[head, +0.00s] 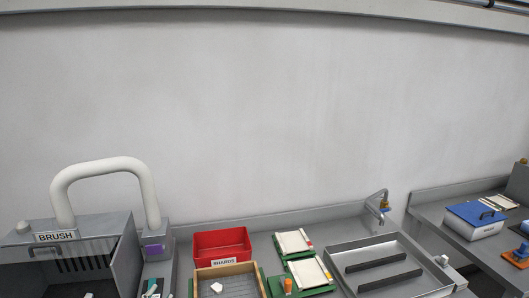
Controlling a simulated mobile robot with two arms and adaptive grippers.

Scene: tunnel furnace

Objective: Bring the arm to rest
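Neither of my arms nor my grippers show in the head view.
A grey booth labelled BRUSH (100,226) with a white bent pipe (104,164) stands left. A red SHARDS bin (221,243), a wooden tray (249,265) and green-based boards (293,242) sit mid-counter. A sink (401,246) with a tap (377,202) lies right; a blue-lidded box (474,213) stands beyond.

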